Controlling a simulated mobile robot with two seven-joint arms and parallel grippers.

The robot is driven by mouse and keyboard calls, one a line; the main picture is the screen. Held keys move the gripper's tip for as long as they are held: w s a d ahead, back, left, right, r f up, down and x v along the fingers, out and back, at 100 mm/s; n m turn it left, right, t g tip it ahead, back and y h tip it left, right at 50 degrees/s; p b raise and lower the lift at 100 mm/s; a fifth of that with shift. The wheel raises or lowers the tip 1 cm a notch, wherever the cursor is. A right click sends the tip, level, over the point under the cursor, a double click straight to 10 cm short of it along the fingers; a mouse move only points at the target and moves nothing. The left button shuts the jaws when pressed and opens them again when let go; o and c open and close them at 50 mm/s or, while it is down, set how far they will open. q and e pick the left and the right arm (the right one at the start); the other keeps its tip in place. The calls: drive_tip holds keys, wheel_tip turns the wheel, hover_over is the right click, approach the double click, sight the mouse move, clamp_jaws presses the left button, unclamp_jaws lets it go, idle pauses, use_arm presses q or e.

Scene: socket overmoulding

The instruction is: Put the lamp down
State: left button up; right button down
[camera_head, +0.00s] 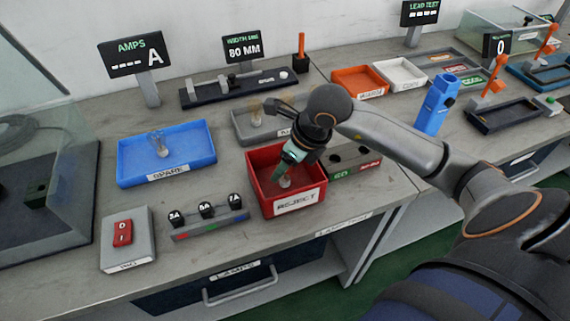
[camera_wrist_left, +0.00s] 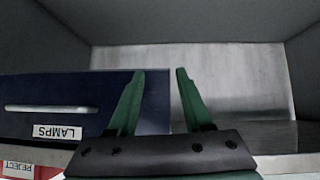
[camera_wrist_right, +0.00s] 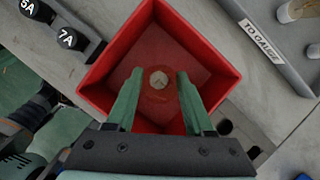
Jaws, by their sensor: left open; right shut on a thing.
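The lamp (camera_head: 285,181), small and pale, is low inside the red REJECT tray (camera_head: 297,203). My right gripper (camera_head: 281,171) reaches down into this tray and is shut on the lamp. In the right wrist view the lamp (camera_wrist_right: 158,79) shows between the green fingertips (camera_wrist_right: 157,88), over the tray floor. I cannot tell whether the lamp touches the floor. My left gripper (camera_wrist_left: 158,82) is open and empty, in front of the dark blue LAMPS drawer (camera_wrist_left: 60,90); it does not show in the head view.
A blue SPARE tray (camera_head: 195,178) holding another clear lamp stands to the left. A grey tray (camera_head: 240,135) with a lamp is behind the REJECT tray. A fuse rack (camera_head: 210,228) and switch box (camera_head: 128,245) stand at the front left. A block with dark holes (camera_head: 345,160) is right of the tray.

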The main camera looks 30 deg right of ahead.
drive_tip(key=shift+f, duration=0.2)
drive_tip(key=shift+c, duration=1.4)
unclamp_jaws()
drive_tip(key=shift+r, duration=0.2)
drive_tip(key=shift+r, duration=0.25)
drive_tip(key=v, duration=1.1)
drive_tip(key=shift+r+p, duration=0.25)
drive_tip(key=shift+p, duration=0.1)
drive_tip(key=shift+s, duration=0.15)
